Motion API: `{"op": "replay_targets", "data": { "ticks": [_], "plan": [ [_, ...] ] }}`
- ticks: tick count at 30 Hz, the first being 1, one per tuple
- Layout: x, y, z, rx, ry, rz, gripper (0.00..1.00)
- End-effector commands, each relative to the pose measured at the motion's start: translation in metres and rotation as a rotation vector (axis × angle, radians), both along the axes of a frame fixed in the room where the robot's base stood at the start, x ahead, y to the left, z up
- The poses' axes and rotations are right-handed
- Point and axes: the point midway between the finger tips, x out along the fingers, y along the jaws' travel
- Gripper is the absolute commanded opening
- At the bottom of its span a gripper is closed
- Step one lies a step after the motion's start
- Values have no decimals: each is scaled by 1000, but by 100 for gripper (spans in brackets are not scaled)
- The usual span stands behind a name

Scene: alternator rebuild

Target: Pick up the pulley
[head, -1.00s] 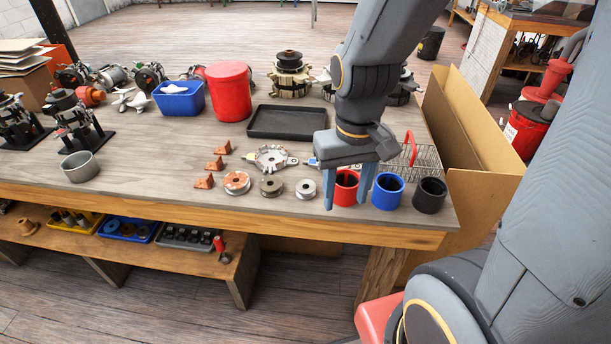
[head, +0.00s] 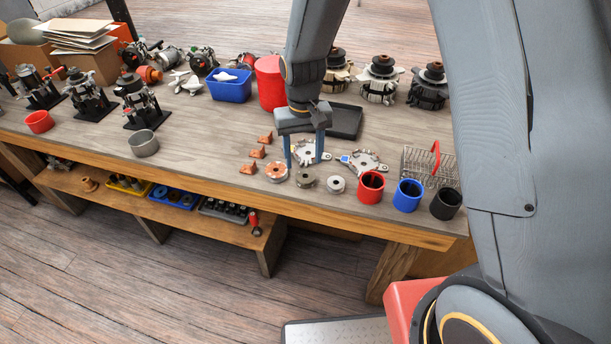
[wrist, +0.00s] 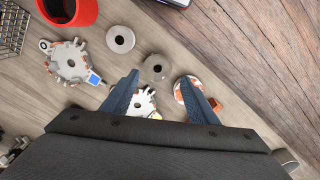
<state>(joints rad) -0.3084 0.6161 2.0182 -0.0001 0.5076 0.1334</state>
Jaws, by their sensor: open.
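Three small round grooved parts that look like pulleys lie in a row near the table's front edge: a copper-rimmed one (head: 277,172), a dark grey-brown one (head: 306,179) and a silver one (head: 336,184). I cannot tell which is the task's pulley. My gripper (head: 304,162) is open and empty, pointing down over the table just behind the row. In the wrist view, my fingertips (wrist: 160,80) frame the dark one (wrist: 157,67). The silver one (wrist: 120,39) lies to its left. The copper one (wrist: 188,90) is partly hidden by the right finger.
Two toothed metal housings (head: 364,160) lie behind the row. Red (head: 370,187), blue (head: 407,195) and black (head: 446,204) cups stand to the right, with a wire basket (head: 420,162) behind. Orange wedges (head: 257,152) lie left. Front-left table is mostly clear.

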Motion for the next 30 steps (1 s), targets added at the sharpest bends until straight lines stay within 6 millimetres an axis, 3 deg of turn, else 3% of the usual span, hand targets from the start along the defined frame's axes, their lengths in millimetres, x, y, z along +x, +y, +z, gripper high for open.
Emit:
{"op": "replay_targets", "data": {
  "ticks": [18,29,30],
  "plan": [
    [0,-5,-58,0,2,1,54],
    [1,-5,-65,0,-1,0,54],
    [1,-5,-65,0,0,0,49]
  ]
}}
